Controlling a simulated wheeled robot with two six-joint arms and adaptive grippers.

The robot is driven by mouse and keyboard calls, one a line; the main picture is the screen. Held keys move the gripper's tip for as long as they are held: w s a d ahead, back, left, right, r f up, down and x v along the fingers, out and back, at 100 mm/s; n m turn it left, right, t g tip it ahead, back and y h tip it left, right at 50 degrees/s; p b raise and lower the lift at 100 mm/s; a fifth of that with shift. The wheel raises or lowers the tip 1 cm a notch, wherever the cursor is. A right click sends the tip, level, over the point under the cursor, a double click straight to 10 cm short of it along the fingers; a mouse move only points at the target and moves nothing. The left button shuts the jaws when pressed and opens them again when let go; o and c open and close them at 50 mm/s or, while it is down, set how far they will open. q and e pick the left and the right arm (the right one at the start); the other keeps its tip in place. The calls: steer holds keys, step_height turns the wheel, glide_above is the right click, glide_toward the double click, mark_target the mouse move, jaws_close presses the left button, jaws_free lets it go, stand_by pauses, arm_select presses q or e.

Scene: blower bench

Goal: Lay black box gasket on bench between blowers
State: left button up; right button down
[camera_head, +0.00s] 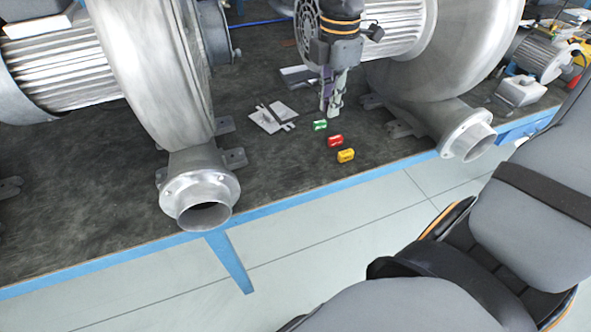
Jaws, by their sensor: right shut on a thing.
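My right gripper (331,108) points down over the bench (290,160) in the gap between the two blowers. It is shut on a small dark piece, seemingly the black box gasket (325,97), whose shape is hard to make out at this size. The fingertips are low, just behind the green piece; I cannot tell whether they touch the bench. The left blower (145,65) and the right blower (455,45) stand on either side, each with a round flanged outlet at the front edge. My left gripper is not in view.
Small green (320,125), red (335,141) and yellow (346,156) pieces lie in front of the gripper. Flat grey plates (272,117) lie to its left, with another (297,77) behind. The bench's blue front edge (290,202) runs below. Bare bench lies left of the coloured pieces.

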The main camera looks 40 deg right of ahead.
arm_select(q)
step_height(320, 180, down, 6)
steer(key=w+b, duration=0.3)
steer(key=b, duration=0.2)
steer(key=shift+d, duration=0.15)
arm_select(e)
steer(key=w+d+f+n, duration=0.1)
steer(key=w+d+f, duration=0.1)
steer(key=f, duration=0.4)
steer(key=w+d+f+n, duration=0.2)
steer(key=f, duration=0.5)
steer(key=shift+w+f, duration=0.15)
steer(key=shift+w, duration=0.2)
steer(key=b, duration=0.2)
glide_above(321, 165)
step_height(321, 165, down, 6)
steer(key=shift+w+r, duration=0.1)
steer(key=shift+r, duration=0.1)
steer(key=shift+f+b, duration=0.8)
steer(key=shift+f, duration=1.3)
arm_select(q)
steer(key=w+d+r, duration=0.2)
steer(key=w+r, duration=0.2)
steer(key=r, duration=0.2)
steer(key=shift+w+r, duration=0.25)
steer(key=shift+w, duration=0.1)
arm_select(e)
steer(key=shift+r, duration=0.1)
